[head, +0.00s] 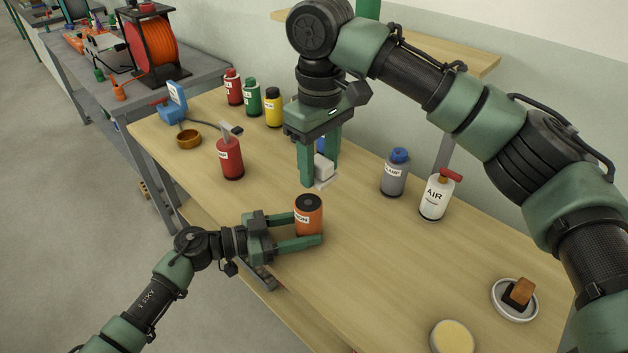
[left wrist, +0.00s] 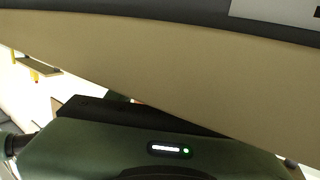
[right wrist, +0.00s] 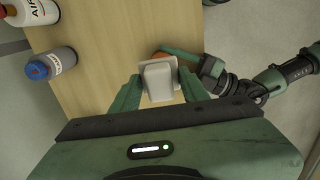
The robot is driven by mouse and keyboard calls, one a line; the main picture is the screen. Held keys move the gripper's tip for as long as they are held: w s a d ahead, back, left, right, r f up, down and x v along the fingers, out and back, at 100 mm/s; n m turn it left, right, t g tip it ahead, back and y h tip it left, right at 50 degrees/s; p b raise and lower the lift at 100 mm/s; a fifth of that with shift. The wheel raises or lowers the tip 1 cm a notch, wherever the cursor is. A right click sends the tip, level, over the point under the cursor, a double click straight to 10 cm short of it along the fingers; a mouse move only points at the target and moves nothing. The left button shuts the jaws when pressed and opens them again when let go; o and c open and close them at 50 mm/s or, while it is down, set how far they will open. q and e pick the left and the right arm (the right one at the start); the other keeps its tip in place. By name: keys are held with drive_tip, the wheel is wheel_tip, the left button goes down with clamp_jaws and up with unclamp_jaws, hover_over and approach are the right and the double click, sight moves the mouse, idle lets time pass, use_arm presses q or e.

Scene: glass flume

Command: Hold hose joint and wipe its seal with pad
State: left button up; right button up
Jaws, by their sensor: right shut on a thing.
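The hose joint appears to be the orange cylinder (head: 309,222) with a black top and a white label, upright on the wooden bench near its front edge. My left gripper (head: 308,230) is low at the bench, its fingers apart, one on each side of the cylinder. I cannot see clear contact. My right gripper (head: 320,180) points down above the bench, behind the cylinder, shut on a pale block-shaped pad (head: 323,170). The pad shows between the fingers in the right wrist view (right wrist: 159,82), partly covering the orange cylinder (right wrist: 163,55). The left wrist view shows mostly a blurred beige surface.
A red bottle (head: 230,160) stands left on the bench (head: 375,270), with several bottles behind. A grey bottle (head: 394,175) and a white AIR bottle (head: 436,197) stand right. A dish with a brush (head: 513,300) and a yellow-topped tin (head: 452,338) are front right.

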use_arm(q)
drive_tip(key=o, duration=0.4)
drive_tip(key=shift+o, duration=0.2)
drive_tip(key=shift+a, duration=0.1)
